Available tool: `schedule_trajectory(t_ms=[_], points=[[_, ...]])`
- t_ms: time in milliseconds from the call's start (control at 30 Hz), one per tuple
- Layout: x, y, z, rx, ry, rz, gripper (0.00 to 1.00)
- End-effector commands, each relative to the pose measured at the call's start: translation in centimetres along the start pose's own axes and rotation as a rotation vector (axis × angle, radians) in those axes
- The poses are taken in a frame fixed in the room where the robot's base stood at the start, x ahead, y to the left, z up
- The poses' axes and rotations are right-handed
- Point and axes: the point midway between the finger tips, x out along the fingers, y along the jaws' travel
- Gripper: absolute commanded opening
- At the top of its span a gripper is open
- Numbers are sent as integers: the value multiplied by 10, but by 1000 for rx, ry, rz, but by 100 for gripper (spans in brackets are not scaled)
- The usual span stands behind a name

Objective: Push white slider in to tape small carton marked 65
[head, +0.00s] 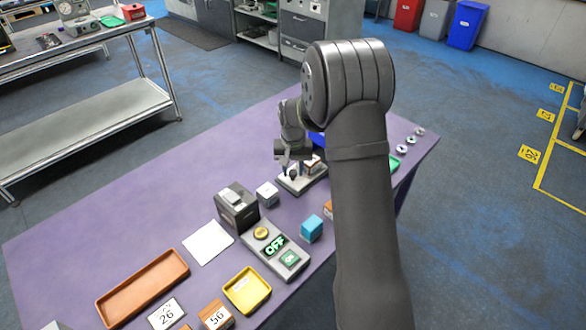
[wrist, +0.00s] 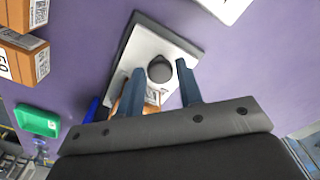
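My gripper (head: 293,163) reaches down over a small light-grey fixture (head: 293,186) near the table's far edge. In the wrist view its two blue fingers (wrist: 160,90) stand apart over the pale plate of the fixture (wrist: 190,55). A dark round knob (wrist: 160,68) on the plate shows between and beyond the fingertips. A small brown carton with a white printed label (wrist: 153,97) sits on the fixture, partly hidden by the left finger; I cannot read its number. It also shows in the head view (head: 314,164). I cannot clearly pick out the white slider.
A black machine (head: 237,207), a white cube (head: 267,194), a blue cube (head: 312,228) and a panel reading OFF (head: 291,260) stand nearer. Brown cartons (wrist: 28,60) and a green tray (wrist: 38,120) lie left in the wrist view. My arm hides part of the table.

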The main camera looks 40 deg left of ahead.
Motion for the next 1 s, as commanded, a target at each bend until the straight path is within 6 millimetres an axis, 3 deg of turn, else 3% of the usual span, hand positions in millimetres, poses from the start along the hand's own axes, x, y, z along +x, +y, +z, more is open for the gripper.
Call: schedule_trajectory(t_ms=[33, 167, 367, 700, 1000], points=[[0, 0, 0, 0, 0, 0, 23], [0, 0, 0, 0, 0, 0, 0], [0, 6, -6, 3, 0, 0, 0], [0, 48, -48, 2, 1, 0, 0], [0, 49, -50, 0, 1, 0, 0]])
